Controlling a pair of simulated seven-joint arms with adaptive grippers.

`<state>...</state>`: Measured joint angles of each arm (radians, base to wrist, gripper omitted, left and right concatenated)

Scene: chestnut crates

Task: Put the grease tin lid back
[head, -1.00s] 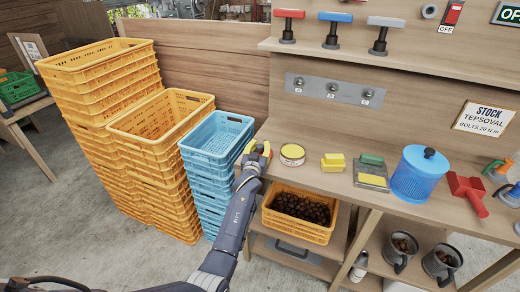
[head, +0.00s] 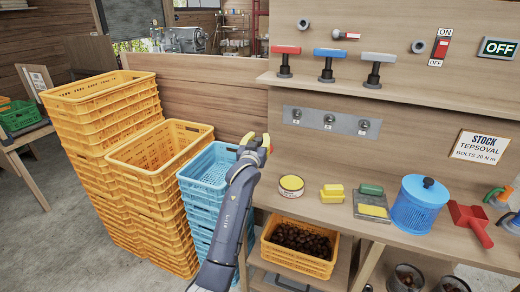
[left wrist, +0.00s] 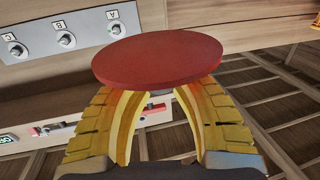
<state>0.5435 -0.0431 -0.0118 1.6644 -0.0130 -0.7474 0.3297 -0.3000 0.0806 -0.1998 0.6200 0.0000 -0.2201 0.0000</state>
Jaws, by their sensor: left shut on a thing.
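The grease tin (head: 291,187) stands on the workbench in the head view, a short round tin with a pale yellow top and no lid on it. My left gripper (head: 257,140) is raised above the bench's left end, to the left of the tin and apart from it. In the left wrist view its yellow fingers are shut on a flat round red lid (left wrist: 157,60). The lid is hard to make out in the head view. My right gripper is not in view.
Right of the tin are a yellow block (head: 332,193), a tray with sponges (head: 370,212), a blue drum (head: 420,205) and a red scoop (head: 470,222). Blue crates (head: 208,172) and orange crates (head: 160,150) are stacked left of the bench (head: 328,166). Chestnuts fill a crate below.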

